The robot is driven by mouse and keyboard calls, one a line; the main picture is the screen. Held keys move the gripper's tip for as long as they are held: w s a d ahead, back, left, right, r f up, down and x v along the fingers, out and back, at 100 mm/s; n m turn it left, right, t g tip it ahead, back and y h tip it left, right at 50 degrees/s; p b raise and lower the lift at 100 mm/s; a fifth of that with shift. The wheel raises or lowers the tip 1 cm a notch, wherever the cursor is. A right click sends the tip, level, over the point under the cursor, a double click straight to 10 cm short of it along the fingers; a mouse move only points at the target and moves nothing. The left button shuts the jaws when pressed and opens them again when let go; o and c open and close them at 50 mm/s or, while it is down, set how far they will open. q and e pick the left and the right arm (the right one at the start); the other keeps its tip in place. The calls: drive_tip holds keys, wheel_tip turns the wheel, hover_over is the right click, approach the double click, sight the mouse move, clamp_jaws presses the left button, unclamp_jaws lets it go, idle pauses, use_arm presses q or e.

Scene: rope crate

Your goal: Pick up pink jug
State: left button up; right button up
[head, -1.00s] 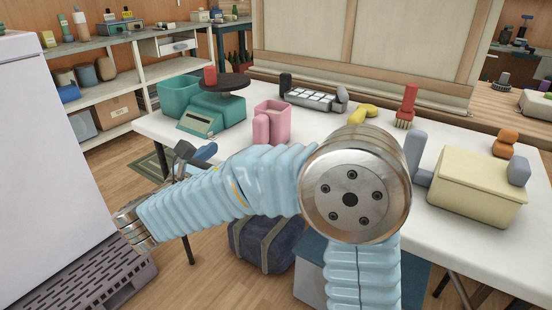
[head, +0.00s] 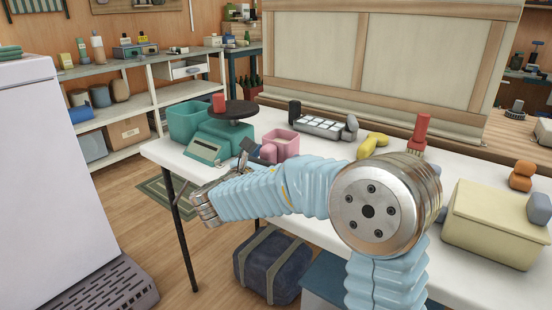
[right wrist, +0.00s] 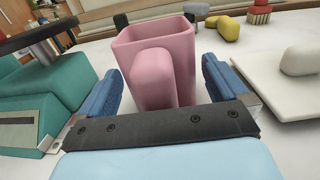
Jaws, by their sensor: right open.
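The pink jug (head: 286,144) stands upright and open-topped on the white table, with its handle facing my right gripper (head: 255,155). In the right wrist view the jug (right wrist: 182,58) stands between the two blue fingers of my right gripper (right wrist: 160,82), handle toward the camera. The fingers are open, with a visible gap on each side of the jug. My forearm hides part of the table in the head view. My left gripper is not in view.
A teal scale (head: 218,138) with a dark round plate and red cylinder stands close left of the jug. A silver-and-white tray (head: 322,125) and yellow object (head: 372,144) lie behind and right. A cream box (head: 495,225) stands at the right.

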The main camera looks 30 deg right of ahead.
sight(274, 146)
drive_tip(key=shift+w+d, duration=0.15)
drive_tip(key=shift+d, duration=0.1)
drive_tip(key=c, duration=1.1)
drive_tip(key=shift+r, duration=0.1)
drive_tip(key=shift+r, duration=0.25)
wheel_tip(274, 146, up, 2)
drive_tip(key=shift+r+p, duration=0.15)
drive_tip(key=shift+p, duration=0.2)
drive_tip(key=s+a+r, duration=0.6)
drive_tip(key=s+r, duration=0.4)
drive_tip(key=s, duration=0.2)
drive_tip(key=shift+s+p, duration=0.4)
drive_tip(key=shift+p, duration=0.05)
